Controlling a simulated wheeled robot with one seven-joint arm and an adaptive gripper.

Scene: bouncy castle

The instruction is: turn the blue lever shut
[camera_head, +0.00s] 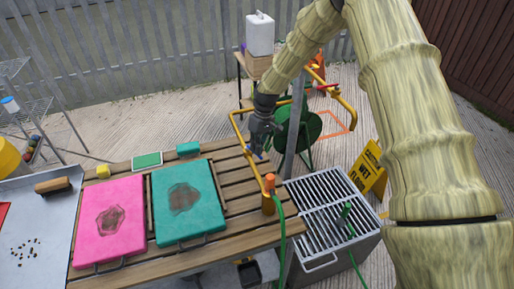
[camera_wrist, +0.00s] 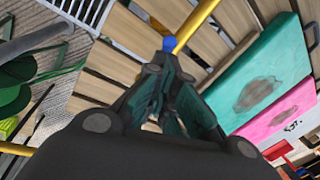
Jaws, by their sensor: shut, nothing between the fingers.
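The blue lever (camera_wrist: 170,43) shows in the wrist view as a small blue piece against the yellow pipe (camera_wrist: 197,22), just beyond my fingertips. My gripper (camera_wrist: 168,68) is shut and empty, its fingertips close to the lever; whether they touch it I cannot tell. In the head view my gripper (camera_head: 256,150) points down beside the yellow pipe (camera_head: 241,133) over the slatted table (camera_head: 235,203). Only a small bit of blue shows there near the fingertips, and the lever's angle is mostly hidden.
An orange-topped fitting (camera_head: 270,183) with a green hose stands at the table's front right. Pink (camera_head: 110,220) and teal (camera_head: 188,202) boards lie on the table. A metal grate (camera_head: 325,205) and a yellow wet-floor sign (camera_head: 369,170) are to the right.

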